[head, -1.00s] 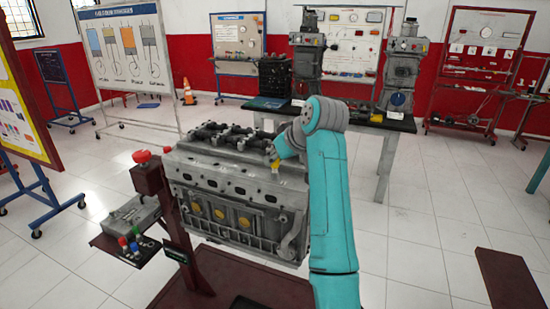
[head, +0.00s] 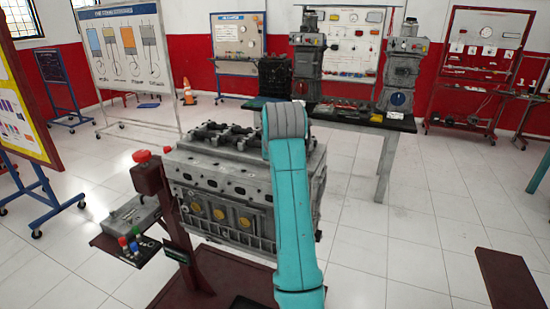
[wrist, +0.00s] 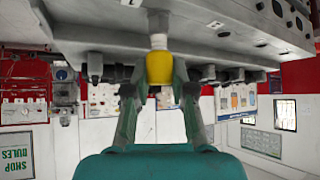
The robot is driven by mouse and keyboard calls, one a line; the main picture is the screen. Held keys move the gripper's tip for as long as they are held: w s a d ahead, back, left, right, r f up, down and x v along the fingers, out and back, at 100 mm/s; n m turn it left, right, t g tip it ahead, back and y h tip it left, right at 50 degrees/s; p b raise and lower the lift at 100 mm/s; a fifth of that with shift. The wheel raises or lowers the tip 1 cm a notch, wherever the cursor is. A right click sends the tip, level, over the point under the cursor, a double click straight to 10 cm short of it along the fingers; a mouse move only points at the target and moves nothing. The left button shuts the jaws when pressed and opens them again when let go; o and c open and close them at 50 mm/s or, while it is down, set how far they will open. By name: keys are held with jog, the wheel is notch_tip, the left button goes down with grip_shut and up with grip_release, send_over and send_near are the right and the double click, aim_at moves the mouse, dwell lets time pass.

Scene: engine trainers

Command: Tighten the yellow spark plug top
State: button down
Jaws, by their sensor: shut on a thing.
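The yellow spark plug top (wrist: 159,68) is between the fingers of my gripper (wrist: 159,78) in the wrist view, and the gripper is shut on it. A pale stem (wrist: 158,42) runs from the yellow top to the grey engine, which fills the upper part of that view. I cannot tell how deep the plug sits. In the head view the engine block (head: 225,185) stands on its stand, and my arm covers its right part. The gripper and the yellow top are hidden behind my arm there.
Red stand post (head: 160,215) with a control box (head: 130,215) at the left of the engine. A dark bench (head: 350,118) with machines stands behind.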

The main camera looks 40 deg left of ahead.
jog(key=m+t+h, duration=0.1)
jog(key=m+h, duration=0.2)
jog(key=m, duration=0.1)
jog(key=shift+m+t, duration=0.3)
jog(key=shift+t, duration=0.1)
jog(key=shift+h, duration=0.3)
jog(key=c, duration=0.9)
grip_release()
jog(key=shift+c, duration=0.2)
jog(key=v, duration=1.2)
